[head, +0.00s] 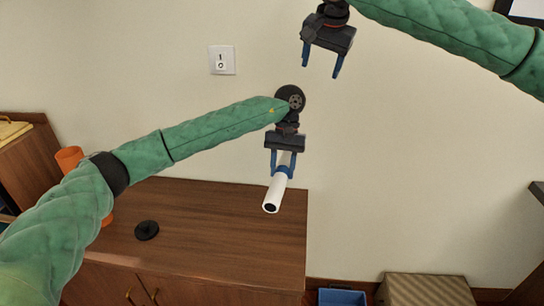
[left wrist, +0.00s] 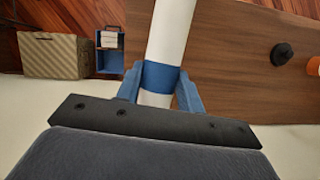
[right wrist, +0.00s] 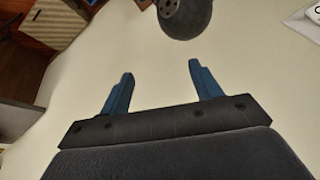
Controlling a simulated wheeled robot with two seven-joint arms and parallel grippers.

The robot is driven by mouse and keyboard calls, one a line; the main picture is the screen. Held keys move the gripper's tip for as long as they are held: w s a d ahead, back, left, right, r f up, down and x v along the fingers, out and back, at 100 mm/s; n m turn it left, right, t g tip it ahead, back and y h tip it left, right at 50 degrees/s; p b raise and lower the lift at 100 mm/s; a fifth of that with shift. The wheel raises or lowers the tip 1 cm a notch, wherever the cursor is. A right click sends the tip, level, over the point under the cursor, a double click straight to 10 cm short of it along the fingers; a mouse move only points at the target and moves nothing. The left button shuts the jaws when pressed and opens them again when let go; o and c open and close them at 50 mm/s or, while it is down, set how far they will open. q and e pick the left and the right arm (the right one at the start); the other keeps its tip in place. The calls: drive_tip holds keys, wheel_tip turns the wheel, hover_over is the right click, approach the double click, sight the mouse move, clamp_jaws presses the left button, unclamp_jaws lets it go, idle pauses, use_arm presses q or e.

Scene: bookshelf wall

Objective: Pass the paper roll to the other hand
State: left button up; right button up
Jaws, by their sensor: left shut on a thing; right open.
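The paper roll is a white tube (head: 274,193) with a dark open end and a blue band around its middle. In the left wrist view the roll (left wrist: 168,35) runs between the blue fingers (left wrist: 160,88) at the band. My right gripper (head: 321,72) is open and empty, above and to the right of the left one, fingers pointing down. In the right wrist view its fingers (right wrist: 157,90) are apart with nothing between them.
The wooden cabinet (head: 205,220) bears a black round object (head: 147,230) and an orange cup (head: 69,158) partly behind my left arm. A light switch (head: 222,60) is on the wall. A blue bin (head: 342,297) and a striped box (head: 428,289) stand low at right. Air between the grippers is free.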

drive_tip(key=s+a+f+n+g, duration=0.2)
drive_tip(key=s+a+f+g, duration=0.2)
drive_tip(key=s+a+f, duration=0.55)
approach(272, 193)
drive_tip(key=shift+n+g+h, duration=0.3)
drive_tip(key=shift+h, duration=0.1)
drive_tip(key=f, duration=1)
drive_tip(key=shift+w+a+f, duration=0.3)
drive_tip(key=shift+f, duration=0.1)
drive_tip(key=shift+c, duration=0.4)
drive_tip(key=c, duration=1)
use_arm(q)
drive_tip(key=o, duration=1.1)
use_arm(e)
drive_tip(key=shift+c, duration=0.2)
use_arm(q)
drive_tip(key=shift+r, duration=0.1)
